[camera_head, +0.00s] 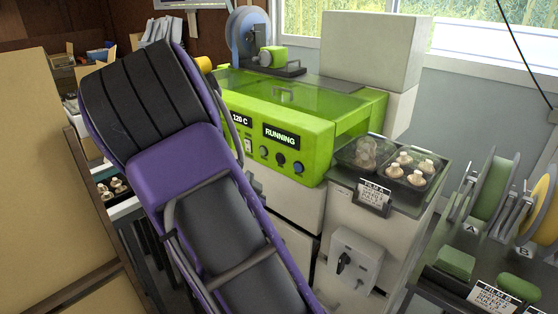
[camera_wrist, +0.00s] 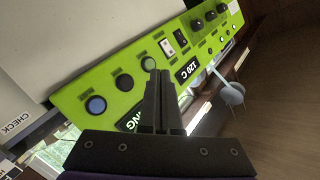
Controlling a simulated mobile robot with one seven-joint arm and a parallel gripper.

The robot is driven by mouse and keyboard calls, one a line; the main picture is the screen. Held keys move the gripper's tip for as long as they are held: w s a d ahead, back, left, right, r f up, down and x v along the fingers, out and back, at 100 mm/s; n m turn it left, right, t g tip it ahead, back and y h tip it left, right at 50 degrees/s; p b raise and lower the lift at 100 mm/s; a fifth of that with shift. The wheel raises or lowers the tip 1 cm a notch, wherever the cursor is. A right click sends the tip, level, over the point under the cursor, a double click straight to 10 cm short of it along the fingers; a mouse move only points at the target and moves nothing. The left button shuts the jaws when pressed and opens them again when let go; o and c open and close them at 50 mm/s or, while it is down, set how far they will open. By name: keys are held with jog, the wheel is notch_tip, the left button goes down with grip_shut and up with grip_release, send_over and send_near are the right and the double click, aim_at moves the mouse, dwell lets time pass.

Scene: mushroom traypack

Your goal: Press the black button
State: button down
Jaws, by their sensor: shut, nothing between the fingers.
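The black button (camera_wrist: 124,82) is a round dark knob on the lime-green machine's front panel (camera_wrist: 70,98). It lies between a blue button (camera_wrist: 96,105) and a greenish button (camera_wrist: 148,63). In the head view the black button (camera_head: 281,159) shows low on the panel, below the RUNNING display (camera_head: 281,136). My gripper (camera_wrist: 160,73) is shut and empty. In the wrist view its fingertips appear over the panel, beside the greenish button and to the right of the black one. Contact with the panel cannot be told. In the head view my arm hides the fingertips.
A 120 C display (camera_wrist: 187,70) and a switch (camera_wrist: 168,48) sit further along the panel. Right of the machine, trays of mushrooms (camera_head: 406,168) stand on a counter above a grey switch box (camera_head: 354,262). Film rolls (camera_head: 492,188) stand at the far right. Cardboard (camera_head: 30,160) is at left.

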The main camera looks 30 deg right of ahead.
jog(key=w+d, duration=0.3)
jog(key=d, duration=0.5)
jog(key=shift+d, duration=0.2)
jog(key=shift+d, duration=0.15)
dwell(2.0)
jog(key=shift+w+d, duration=0.15)
jog(key=shift+d, duration=0.05)
jog(key=shift+w+d, duration=0.15)
jog(key=shift+d, duration=0.25)
dwell(0.9)
jog(key=shift+a, duration=0.1)
jog(key=shift+s+a, duration=0.3)
jog(key=shift+a, duration=0.35)
jog(key=shift+s+a, duration=0.3)
jog(key=shift+a, duration=0.5)
jog(key=shift+s+a, duration=0.3)
jog(key=shift+a, duration=0.5)
jog(key=shift+s+a, duration=0.3)
jog(key=shift+a, duration=0.5)
